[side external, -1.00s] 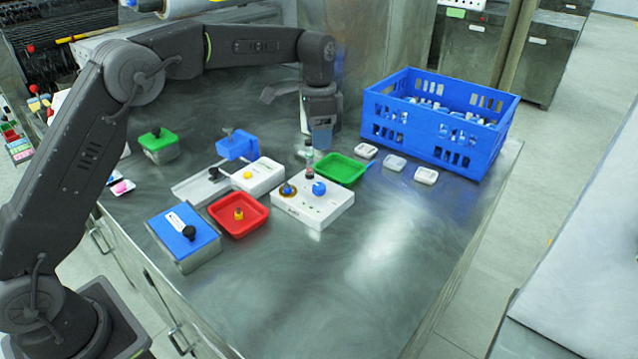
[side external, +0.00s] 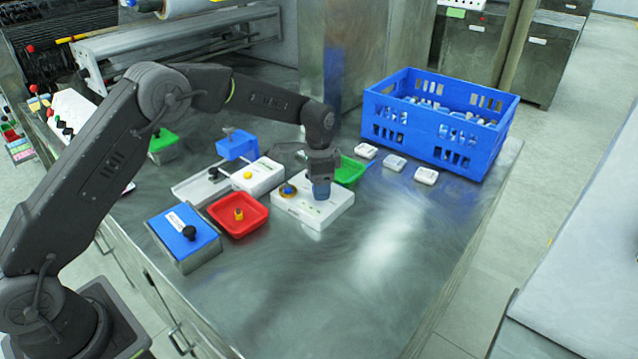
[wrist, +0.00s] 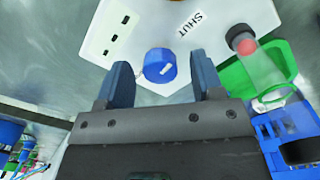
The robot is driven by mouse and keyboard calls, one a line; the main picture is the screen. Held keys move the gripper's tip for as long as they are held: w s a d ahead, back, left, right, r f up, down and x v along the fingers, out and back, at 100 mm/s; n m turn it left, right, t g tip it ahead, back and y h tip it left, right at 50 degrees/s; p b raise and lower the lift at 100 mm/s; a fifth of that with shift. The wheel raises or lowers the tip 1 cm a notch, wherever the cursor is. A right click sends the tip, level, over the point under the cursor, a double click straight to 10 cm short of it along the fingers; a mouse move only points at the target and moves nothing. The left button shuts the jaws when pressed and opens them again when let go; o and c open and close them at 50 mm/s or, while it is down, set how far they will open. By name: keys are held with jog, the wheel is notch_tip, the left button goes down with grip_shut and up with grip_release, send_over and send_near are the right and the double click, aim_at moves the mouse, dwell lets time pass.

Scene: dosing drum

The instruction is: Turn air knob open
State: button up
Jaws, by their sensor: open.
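In the wrist view my gripper (wrist: 161,82) is open, with one blue finger on each side of the knob. Gaps show between the fingers and the knob, and I cannot tell whether either touches.
A green tray (side external: 350,170) is just behind the box, and a red tray (side external: 238,214) is to its left. A blue crate (side external: 440,120) stands at the back right. Several small white boxes (side external: 395,162) lie before it. The front right of the table is clear.

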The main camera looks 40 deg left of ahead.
jog(key=shift+f, duration=0.1)
jog(key=shift+c, duration=0.4)
jog(key=c, duration=0.8)
jog(key=shift+c, duration=0.2)
